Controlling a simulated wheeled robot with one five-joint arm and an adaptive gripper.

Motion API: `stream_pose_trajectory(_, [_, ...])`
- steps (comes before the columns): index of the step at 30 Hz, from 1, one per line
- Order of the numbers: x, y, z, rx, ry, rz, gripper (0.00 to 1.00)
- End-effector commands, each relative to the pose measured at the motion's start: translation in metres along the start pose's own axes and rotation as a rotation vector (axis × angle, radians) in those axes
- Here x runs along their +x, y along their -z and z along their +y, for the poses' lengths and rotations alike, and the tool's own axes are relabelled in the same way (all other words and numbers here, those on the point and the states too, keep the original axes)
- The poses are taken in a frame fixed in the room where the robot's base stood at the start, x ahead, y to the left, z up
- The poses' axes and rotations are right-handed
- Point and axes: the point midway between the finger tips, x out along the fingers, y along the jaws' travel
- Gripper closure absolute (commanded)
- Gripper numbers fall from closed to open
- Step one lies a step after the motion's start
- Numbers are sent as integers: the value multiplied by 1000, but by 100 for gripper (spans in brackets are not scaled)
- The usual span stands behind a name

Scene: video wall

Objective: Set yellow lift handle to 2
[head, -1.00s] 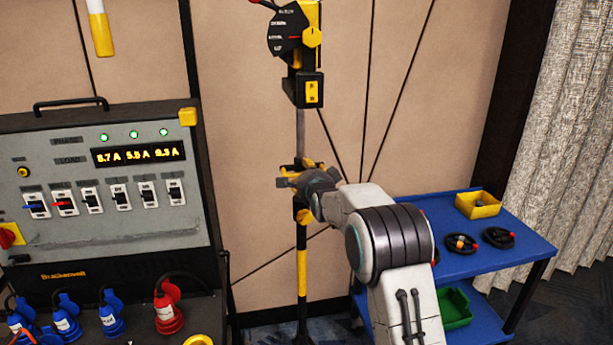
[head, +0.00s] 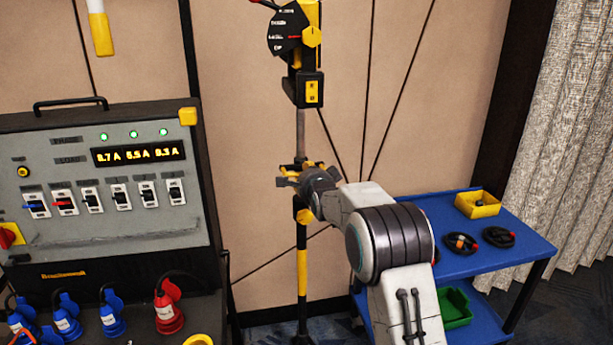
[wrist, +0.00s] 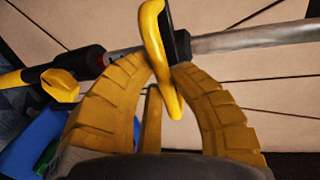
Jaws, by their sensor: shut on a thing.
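The yellow lift handle (wrist: 160,65) is a curved yellow lever on the stand's pole. In the wrist view it stands between the yellow ribbed fingers of my gripper (wrist: 168,72), which are closed around it. In the head view my gripper (head: 297,178) is at the pole's mid-height, and its fingers and wrist hide most of the handle. The scale numbers for the handle are not readable. A second yellow knob (wrist: 62,85) shows on the lower tube.
A grey power panel (head: 110,225) with switches and a lit display stands at left, with blue and red plugs below. A blue cart (head: 520,245) stands at right, holding a yellow bin (head: 478,204) and coiled cables. A panelled wall is behind the stand.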

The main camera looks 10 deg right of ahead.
Motion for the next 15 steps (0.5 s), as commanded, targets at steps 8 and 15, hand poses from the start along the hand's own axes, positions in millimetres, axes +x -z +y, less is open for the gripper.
stream_pose_trajectory(8, [-13,0,-64,0,22,0,100])
stream_pose_trajectory(15, [-25,0,-116,0,17,0,100])
